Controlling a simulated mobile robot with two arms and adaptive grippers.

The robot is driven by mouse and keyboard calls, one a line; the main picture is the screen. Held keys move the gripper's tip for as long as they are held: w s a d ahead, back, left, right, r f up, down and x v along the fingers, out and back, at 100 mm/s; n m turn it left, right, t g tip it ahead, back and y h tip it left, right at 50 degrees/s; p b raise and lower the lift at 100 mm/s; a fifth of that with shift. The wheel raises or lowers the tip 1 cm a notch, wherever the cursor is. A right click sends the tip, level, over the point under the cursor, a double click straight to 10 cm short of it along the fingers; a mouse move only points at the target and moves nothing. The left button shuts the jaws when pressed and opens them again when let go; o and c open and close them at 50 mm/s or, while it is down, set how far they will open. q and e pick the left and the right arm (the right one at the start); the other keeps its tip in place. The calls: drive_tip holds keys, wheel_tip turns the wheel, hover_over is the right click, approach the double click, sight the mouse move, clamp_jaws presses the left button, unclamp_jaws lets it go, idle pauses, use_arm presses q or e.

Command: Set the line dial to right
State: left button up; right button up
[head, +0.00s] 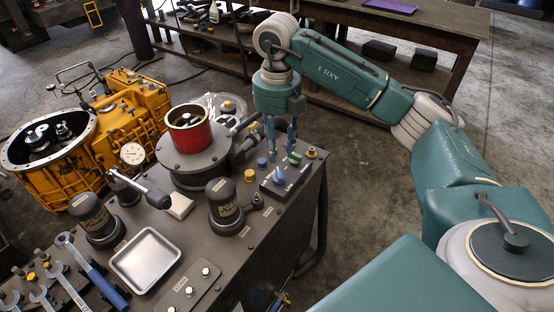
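The line dial is a small blue knob (279,175) on a dark plate with pale labels, near the right corner of the workbench. Its pointer looks turned toward the far side of the plate, but it is too small to read its setting. My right gripper (281,149) hangs down just beyond and above the dial. Its two fingers are spread apart with nothing visible between them, and they do not appear to touch the knob. My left gripper is not in view.
A green button (295,158), a blue cap (262,162) and a yellow cap (250,175) sit near the dial. A dark cylinder (224,200) stands to the left.

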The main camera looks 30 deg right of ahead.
drive_tip(key=shift+r, duration=1.75)
drive_tip(key=shift+f, duration=0.1)
